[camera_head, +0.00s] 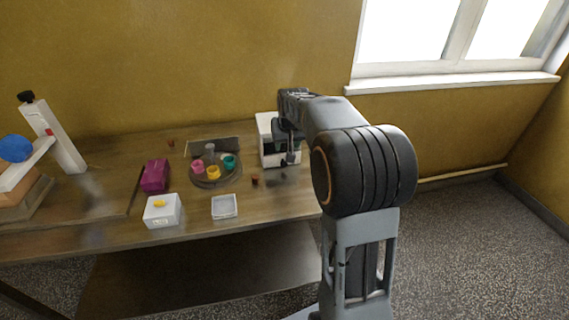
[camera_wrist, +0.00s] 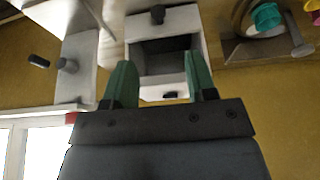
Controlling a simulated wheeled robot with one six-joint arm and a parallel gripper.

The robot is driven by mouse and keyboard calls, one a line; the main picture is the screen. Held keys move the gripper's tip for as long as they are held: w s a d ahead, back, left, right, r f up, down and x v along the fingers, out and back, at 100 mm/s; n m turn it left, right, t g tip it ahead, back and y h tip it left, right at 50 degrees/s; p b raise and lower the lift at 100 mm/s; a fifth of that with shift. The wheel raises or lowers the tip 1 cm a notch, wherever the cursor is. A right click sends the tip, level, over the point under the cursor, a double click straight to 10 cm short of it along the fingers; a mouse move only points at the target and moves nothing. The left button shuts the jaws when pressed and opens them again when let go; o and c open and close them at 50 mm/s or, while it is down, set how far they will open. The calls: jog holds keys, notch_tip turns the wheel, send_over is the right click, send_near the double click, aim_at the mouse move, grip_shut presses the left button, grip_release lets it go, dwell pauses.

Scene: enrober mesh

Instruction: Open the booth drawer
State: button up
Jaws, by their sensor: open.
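The white booth (camera_head: 264,138) stands at the back right of the table, partly hidden behind my arm. In the wrist view its white front (camera_wrist: 190,22) surrounds a dark opening (camera_wrist: 165,58). A dark knob (camera_wrist: 158,14) sits on the white panel at the top of that view, probably the drawer front. I cannot tell whether the drawer is fully shut. My gripper (camera_wrist: 162,84) is open, its two green fingers spread in front of the dark opening, with nothing between them. The knob lies beyond the fingertips, apart from them.
A white panel with a dark knob (camera_wrist: 67,65) stands left of the opening in the wrist view. A round tray (camera_head: 222,182) with coloured cups, a purple box (camera_head: 155,176), a white box (camera_head: 162,212), a shallow dish (camera_head: 224,207) and a small brown cup (camera_head: 255,181) are on the table.

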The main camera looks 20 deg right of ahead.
aim_at(284, 163)
jog(key=x, duration=0.7)
jog(key=p+x, duration=0.1)
jog(key=x, duration=0.5)
jog(key=shift+w+d+f, duration=0.25)
jog(key=shift+f, duration=0.05)
jog(key=shift+c, duration=0.4)
grip_shut()
